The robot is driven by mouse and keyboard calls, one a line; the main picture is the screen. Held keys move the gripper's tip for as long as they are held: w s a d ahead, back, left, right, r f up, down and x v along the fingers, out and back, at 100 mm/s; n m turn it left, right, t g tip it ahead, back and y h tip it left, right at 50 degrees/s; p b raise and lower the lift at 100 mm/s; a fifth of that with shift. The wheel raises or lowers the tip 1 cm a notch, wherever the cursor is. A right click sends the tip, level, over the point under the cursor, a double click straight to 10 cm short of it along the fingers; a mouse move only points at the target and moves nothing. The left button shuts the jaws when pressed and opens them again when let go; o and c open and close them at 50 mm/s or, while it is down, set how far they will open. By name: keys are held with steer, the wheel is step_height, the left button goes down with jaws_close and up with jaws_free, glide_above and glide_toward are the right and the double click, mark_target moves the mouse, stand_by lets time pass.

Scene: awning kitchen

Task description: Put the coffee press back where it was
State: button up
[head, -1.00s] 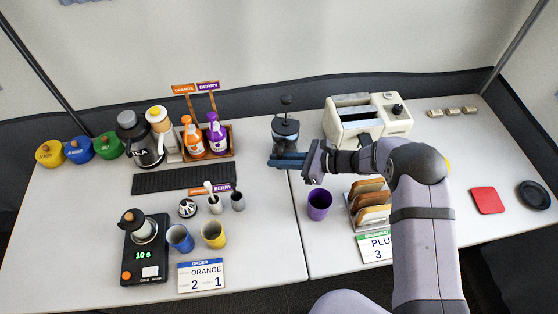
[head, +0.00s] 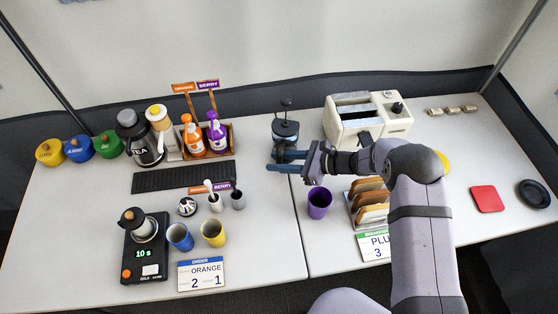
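The coffee press (head: 286,132), dark with a thin plunger knob on top, stands upright on the table left of the toaster. My gripper (head: 284,161) reaches in from the right at the height of its lower part. The two blue-grey fingers show apart, with a gap between them, so it is open. The nearer finger crosses in front of the press's base. The fingers hide part of the base, and I cannot tell whether either one touches the press.
The toaster (head: 367,119) stands close on the right. A purple cup (head: 319,202) and a toast rack (head: 353,212) stand in front, near my arm. A bottle caddy (head: 232,152) and a black mat (head: 182,177) are left. The tabletop between mat and press is clear.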

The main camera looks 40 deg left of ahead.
steer(key=shift+r, duration=0.2)
steer(key=shift+w+d, duration=0.15)
steer(key=shift+d, duration=0.15)
steer(key=b+v, duration=0.3)
steer(key=v, duration=0.8)
steer(key=shift+d, duration=0.2)
steer(key=shift+r, duration=0.15)
steer(key=s+d+r+n+t+h+p, duration=0.1)
steer(key=s+d+n+h, duration=0.3)
steer(key=d, duration=0.8)
steer(key=s+d+r+n+t+h+p, duration=0.1)
steer(key=s+d+r+n+h, duration=0.2)
steer(key=d, duration=0.9)
steer(key=s+d+r+n+t+h, duration=0.2)
steer(key=s+d+n+h, duration=0.3)
steer(key=d, duration=0.7)
steer(key=s+n, duration=0.2)
steer(key=shift+d+n+h+p, duration=0.3)
steer(key=shift+h+p, duration=0.1)
steer(key=shift+s+r, duration=0.1)
